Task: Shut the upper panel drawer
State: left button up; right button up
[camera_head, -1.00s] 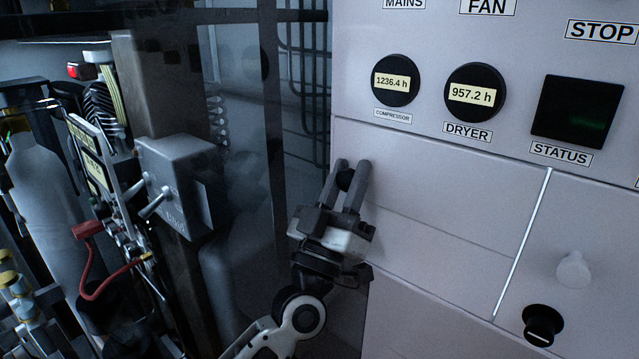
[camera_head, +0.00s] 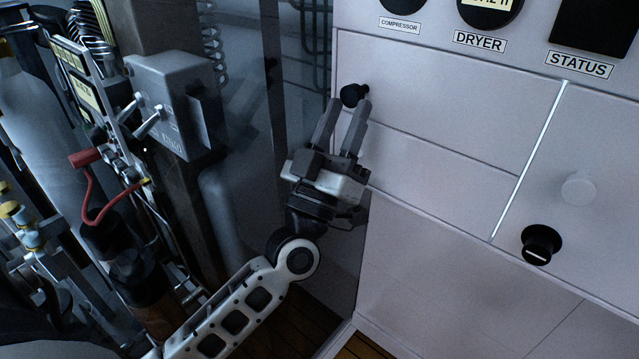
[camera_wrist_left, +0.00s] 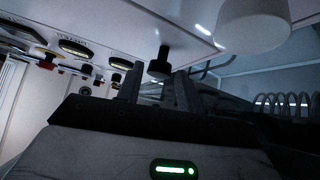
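The upper panel drawer (camera_head: 440,85) is a wide pale front under the labelled dials, with a black knob (camera_head: 353,95) near its left end. Its front looks about level with the panel around it. My left gripper (camera_head: 344,106) points up at the knob with its two fingers apart and nothing seen between them. The knob is at the fingertips; whether they touch is unclear. In the left wrist view the knob (camera_wrist_left: 159,65) stands beyond the gap between the fingers (camera_wrist_left: 158,80). My right gripper is not in view.
A second pale front (camera_head: 430,175) lies below. To the right are a white knob (camera_head: 578,189) and a black rotary knob (camera_head: 541,243). On the left stand a grey switch box (camera_head: 165,105), a red-handled hose (camera_head: 87,160) and a grey cylinder (camera_head: 35,130).

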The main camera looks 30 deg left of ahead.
pick_arm(q)
jog(key=b+v, duration=0.3)
jog(key=v, duration=0.9)
jog(key=shift+s, duration=0.15)
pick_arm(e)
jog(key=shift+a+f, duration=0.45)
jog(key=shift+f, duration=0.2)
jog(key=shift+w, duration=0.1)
pick_arm(q)
jog(key=d+f+m+g+h, duration=0.3)
jog(key=f+g, duration=0.2)
jog(key=f, duration=0.3)
jog(key=d+f+m+g+h, duration=0.3)
jog(key=d+f+g, duration=0.1)
jog(key=f, duration=0.4)
jog(key=s+f+g+y, duration=0.1)
jog(key=s+f+g, duration=0.2)
jog(key=f, duration=0.4)
jog(key=s+f+g, duration=0.3)
jog(key=f+g, duration=0.1)
jog(key=f, duration=0.3)
jog(key=shift+s+f+m+y, duration=0.25)
jog(key=shift+f+m+y, duration=0.1)
jog(key=shift+m+y, duration=0.05)
